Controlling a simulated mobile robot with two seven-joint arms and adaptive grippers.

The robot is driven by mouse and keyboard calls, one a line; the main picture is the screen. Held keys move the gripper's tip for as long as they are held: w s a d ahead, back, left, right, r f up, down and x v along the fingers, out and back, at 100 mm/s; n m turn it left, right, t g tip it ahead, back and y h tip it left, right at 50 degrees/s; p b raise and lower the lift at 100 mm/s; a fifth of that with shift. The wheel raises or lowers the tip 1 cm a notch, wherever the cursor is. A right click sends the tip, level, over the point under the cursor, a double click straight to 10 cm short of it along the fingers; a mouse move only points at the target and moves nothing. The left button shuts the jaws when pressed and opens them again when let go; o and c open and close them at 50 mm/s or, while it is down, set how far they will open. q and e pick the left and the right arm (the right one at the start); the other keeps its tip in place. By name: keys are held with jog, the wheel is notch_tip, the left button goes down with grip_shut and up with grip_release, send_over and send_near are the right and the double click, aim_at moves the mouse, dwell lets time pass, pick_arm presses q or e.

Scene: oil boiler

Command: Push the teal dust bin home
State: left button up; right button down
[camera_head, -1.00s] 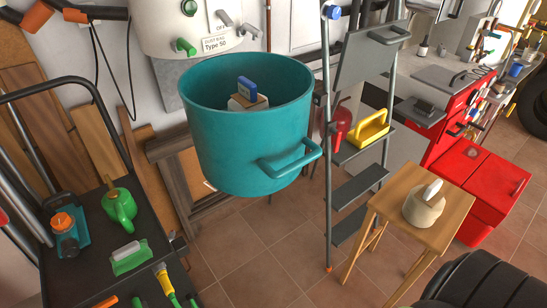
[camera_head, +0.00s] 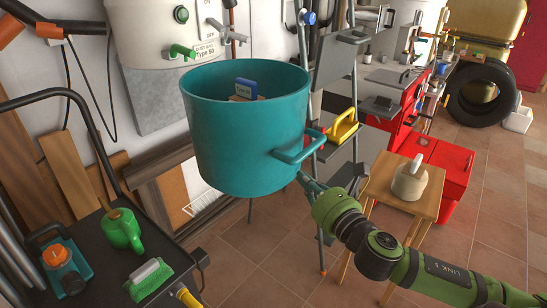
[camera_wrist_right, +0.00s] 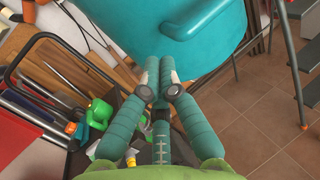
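The teal dust bin (camera_head: 250,140) is a large open tub in the middle of the head view, in front of and lower than the white wall unit (camera_head: 165,35). Its side handle (camera_head: 299,147) sticks out toward the lower right. A blue-topped item (camera_head: 245,88) shows inside the bin. My right gripper (camera_head: 301,178) is just below the handle, close to the bin's lower side; I cannot tell whether it touches. In the right wrist view the bin (camera_wrist_right: 170,30) fills the top, and the gripper's fingers (camera_wrist_right: 158,66) are together with nothing visible between them. My left gripper is not in view.
A dark cart (camera_head: 100,285) with a green watering can (camera_head: 121,229) and brush stands at lower left. A grey stepladder (camera_head: 332,60) is right of the bin. A wooden stool (camera_head: 381,185) and red cabinet (camera_head: 453,165) stand farther right. Open tiled floor lies at lower right.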

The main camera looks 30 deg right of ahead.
jog(key=r, duration=0.1)
jog(key=p, duration=0.4)
send_near(269, 141)
jog(key=shift+n, duration=0.3)
jog(key=w, duration=0.5)
jog(key=shift+w+d, duration=0.1)
jog(key=shift+w, duration=0.3)
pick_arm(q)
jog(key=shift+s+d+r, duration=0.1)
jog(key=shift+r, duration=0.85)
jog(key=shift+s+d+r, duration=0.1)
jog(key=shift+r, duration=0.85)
pick_arm(e)
jog(key=shift+w+f, duration=0.1)
jog(key=shift+w, duration=0.55)
jog(key=shift+w, duration=0.1)
